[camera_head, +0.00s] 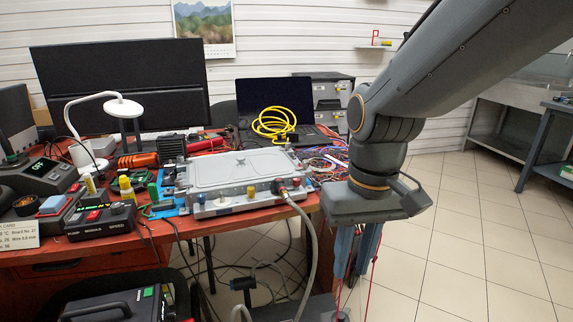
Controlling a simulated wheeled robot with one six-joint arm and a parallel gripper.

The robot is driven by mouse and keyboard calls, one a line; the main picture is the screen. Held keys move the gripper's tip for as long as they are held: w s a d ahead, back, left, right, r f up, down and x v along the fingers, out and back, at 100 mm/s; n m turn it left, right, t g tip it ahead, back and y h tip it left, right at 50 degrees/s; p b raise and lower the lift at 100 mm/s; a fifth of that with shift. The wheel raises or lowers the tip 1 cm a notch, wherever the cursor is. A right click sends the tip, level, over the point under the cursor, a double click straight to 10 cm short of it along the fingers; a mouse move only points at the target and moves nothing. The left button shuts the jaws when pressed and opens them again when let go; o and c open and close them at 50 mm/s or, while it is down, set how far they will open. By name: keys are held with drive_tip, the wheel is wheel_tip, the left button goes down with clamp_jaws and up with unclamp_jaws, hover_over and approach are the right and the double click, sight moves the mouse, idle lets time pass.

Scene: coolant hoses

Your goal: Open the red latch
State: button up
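A grey hose (309,232) runs down from that corner. My gripper (357,272) hangs down to the right of the unit, past the table's edge. Its two blue-grey fingers look apart, with nothing visible between them; it is not touching the unit.
Thin red cables hang near my fingers. A yellow coiled hose (276,123) lies on a laptop (298,98) behind the unit. Bottles, instruments and a lamp (122,108) crowd the table's left. Loose wires (322,158) lie right of the unit. The tiled floor (470,245) at right is clear.

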drive_tip(key=w+a+r+p, duration=0.3)
drive_tip(key=w+r+p, duration=0.4)
drive_tip(key=w, duration=0.2)
drive_tip(key=m+p, duration=0.1)
drive_tip(key=p, duration=1.8)
approach(296, 179)
drive_tip(key=shift+s+a+h, duration=0.15)
drive_tip(key=shift+h, duration=0.15)
drive_tip(key=shift+f+p, duration=0.5)
drive_tip(key=shift+f, duration=0.05)
drive_tip(key=shift+f+p, duration=1.15)
drive_tip(key=shift+f, duration=2.4)
clamp_jaws()
